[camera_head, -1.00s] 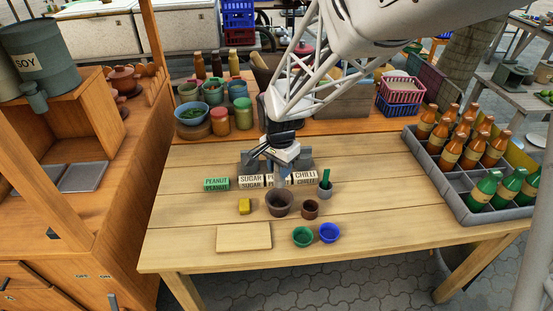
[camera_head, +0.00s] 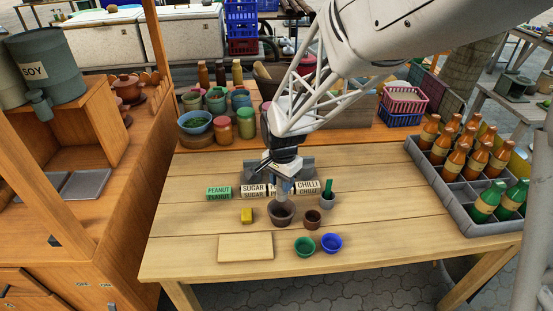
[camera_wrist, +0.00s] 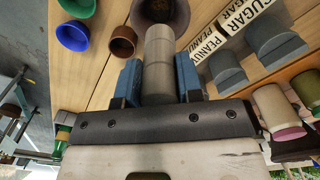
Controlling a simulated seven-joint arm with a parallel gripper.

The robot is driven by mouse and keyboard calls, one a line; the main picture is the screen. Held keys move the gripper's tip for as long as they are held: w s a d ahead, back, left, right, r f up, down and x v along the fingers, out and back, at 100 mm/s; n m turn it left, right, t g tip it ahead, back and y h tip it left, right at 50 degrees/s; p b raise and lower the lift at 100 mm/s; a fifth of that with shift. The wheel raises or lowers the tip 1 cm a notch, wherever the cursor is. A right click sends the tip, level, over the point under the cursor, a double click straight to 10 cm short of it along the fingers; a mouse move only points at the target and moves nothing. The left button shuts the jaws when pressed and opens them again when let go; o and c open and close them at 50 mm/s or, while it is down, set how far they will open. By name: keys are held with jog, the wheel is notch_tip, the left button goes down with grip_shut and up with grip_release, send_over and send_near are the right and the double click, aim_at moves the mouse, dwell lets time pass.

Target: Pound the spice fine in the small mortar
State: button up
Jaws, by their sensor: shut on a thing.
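My gripper (camera_wrist: 160,88) is shut on a grey cylindrical pestle (camera_wrist: 160,60), its blue fingers on either side. In the head view, the gripper (camera_head: 283,185) is above the larger dark brown mortar (camera_head: 281,214), with the pestle (camera_head: 282,200) pointing down at its mouth. In the wrist view, the pestle's far end overlaps the mortar (camera_wrist: 181,20); I cannot tell how deep it reaches. Some brown spice (camera_wrist: 158,8) shows inside the mortar. A smaller brown cup (camera_head: 312,219) stands just to the mortar's right.
A bottle crate (camera_head: 450,190) stands right.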

aim_at(282, 199)
jog(key=shift+f, duration=0.2)
dwell(0.3)
jog(key=shift+f, duration=3.25)
jog(key=shift+f, duration=0.45)
jog(key=shift+f, duration=0.7)
jog(key=shift+r, duration=0.1)
jog(key=shift+r, duration=0.9)
jog(key=shift+f, duration=0.3)
jog(key=shift+f, duration=0.7)
